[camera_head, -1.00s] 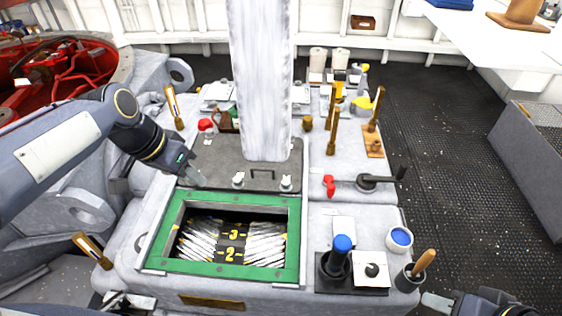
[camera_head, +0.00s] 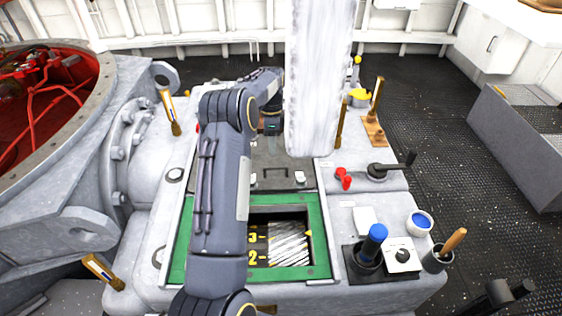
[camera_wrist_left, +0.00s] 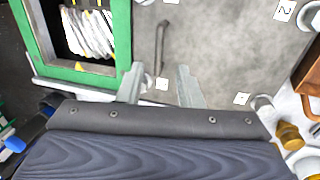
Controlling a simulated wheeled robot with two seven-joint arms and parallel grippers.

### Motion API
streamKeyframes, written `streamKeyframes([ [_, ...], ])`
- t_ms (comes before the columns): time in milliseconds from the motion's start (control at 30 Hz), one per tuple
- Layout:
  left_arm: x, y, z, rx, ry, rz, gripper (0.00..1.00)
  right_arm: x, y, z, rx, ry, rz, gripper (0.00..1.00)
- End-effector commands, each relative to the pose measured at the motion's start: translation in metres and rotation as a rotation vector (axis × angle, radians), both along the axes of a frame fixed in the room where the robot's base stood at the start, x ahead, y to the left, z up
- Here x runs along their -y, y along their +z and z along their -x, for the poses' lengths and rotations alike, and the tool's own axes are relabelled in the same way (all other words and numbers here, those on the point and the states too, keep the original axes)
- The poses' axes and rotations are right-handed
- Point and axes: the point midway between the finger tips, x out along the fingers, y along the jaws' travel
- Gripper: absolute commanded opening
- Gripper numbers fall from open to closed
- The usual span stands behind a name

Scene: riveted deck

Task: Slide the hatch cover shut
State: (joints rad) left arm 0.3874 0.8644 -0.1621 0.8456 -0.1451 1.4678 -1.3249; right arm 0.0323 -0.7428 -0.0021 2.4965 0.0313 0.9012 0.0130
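The hatch cover (camera_head: 285,180) is a dark grey plate lying behind the green-framed opening (camera_head: 322,235). The opening is uncovered and shows pale stacked slats and the numbers 3 and 2. My left arm crosses over the left of the opening. My left gripper (camera_head: 272,140) is above the cover, pointing down. In the left wrist view its two fingers (camera_wrist_left: 160,86) are apart with nothing between them. The cover's bar handle (camera_wrist_left: 161,45) lies just beyond the fingertips, near the gap between them; contact cannot be told. My right gripper (camera_head: 505,295) is small at the lower right edge.
A tall whitish column (camera_head: 318,80) stands over the back of the cover. A red-handled lever (camera_head: 343,177), a blue-topped joystick (camera_head: 372,245) and a cup with a wooden handle (camera_head: 440,252) are on the right. Upright wooden-handled tools (camera_head: 170,112) stand at the left. Dark floor lies right.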

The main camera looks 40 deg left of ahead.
Motion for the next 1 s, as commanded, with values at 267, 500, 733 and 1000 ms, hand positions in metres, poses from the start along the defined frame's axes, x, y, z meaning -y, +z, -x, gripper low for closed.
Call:
streamKeyframes([
  [267,0.007,-0.043,0.008,-0.003,0.002,0.002,0.33,0.0,0.005,0.0,0.0,0.0,0.0,0.36],
  [500,0.009,-0.065,0.011,0.0,0.002,0.001,0.33,0.0,0.007,0.0,0.0,0.0,0.0,0.36],
  [733,0.009,-0.068,0.011,0.0,0.003,0.0,0.33,0.0,0.007,0.0,0.0,0.0,0.0,0.36],
  [1000,0.01,-0.068,0.011,0.0,0.003,0.0,0.05,0.0,0.007,0.0,0.0,0.0,0.0,0.36],
])
